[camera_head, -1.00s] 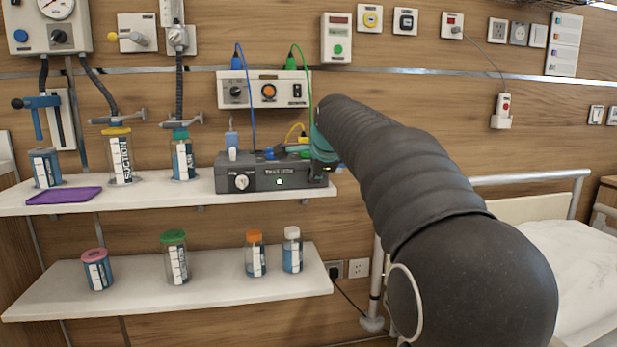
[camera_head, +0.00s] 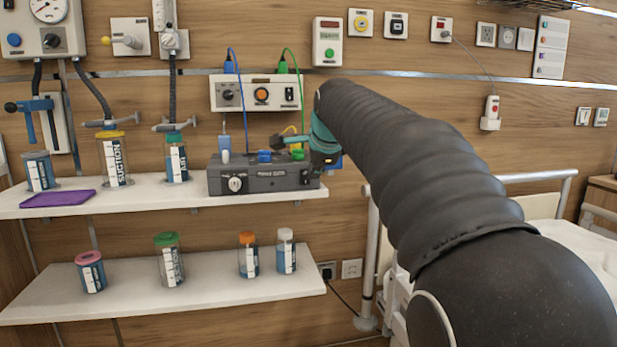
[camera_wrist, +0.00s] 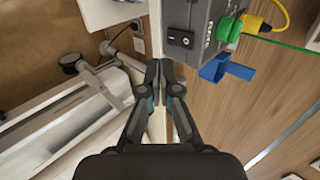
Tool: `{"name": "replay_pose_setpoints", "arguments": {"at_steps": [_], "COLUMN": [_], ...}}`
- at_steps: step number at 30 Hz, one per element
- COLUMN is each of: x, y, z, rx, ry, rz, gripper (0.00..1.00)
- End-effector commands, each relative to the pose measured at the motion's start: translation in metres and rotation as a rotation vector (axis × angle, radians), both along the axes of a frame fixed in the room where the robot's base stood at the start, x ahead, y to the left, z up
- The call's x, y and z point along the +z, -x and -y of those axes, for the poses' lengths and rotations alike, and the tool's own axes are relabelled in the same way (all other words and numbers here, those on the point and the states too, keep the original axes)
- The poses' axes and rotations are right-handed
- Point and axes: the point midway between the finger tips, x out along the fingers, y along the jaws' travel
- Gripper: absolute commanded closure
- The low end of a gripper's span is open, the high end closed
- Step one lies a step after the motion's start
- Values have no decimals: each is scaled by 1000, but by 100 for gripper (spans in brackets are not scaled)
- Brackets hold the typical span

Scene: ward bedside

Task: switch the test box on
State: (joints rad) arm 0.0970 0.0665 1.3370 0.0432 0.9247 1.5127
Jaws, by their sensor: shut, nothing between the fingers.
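The test box (camera_head: 262,180) is a dark grey box on the right end of the upper shelf, with a white knob (camera_head: 235,184) on its front. No lit lamp shows on that front. In the wrist view the box (camera_wrist: 205,15) is at the top, with a black rocker switch (camera_wrist: 181,39) on the face nearest me; I cannot tell its position. My gripper (camera_wrist: 160,67) is shut and empty, its tips just short of the switch and a little left of it in that view. In the head view my gripper (camera_head: 300,143) is at the box's right end, partly hidden by my arm.
Green (camera_wrist: 228,29) and yellow (camera_wrist: 256,24) plugs and a blue part (camera_wrist: 226,69) are close to the right of the switch in the wrist view. A white wall unit (camera_head: 255,93) hangs above the box, with cables. Jars stand on the lower shelf (camera_head: 205,296).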

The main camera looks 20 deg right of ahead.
Motion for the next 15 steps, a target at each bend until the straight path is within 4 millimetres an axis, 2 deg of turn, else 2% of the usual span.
{"name": "replay_pose_setpoints", "arguments": {"at_steps": [1,6,15], "x": [10,34,54], "y": [7,30,50], "z": [-2,-8,-8], "rx": [3,11,9], "ry": [0,0,0], "rz": [2,1,-1], "gripper": [100,100,100]}}
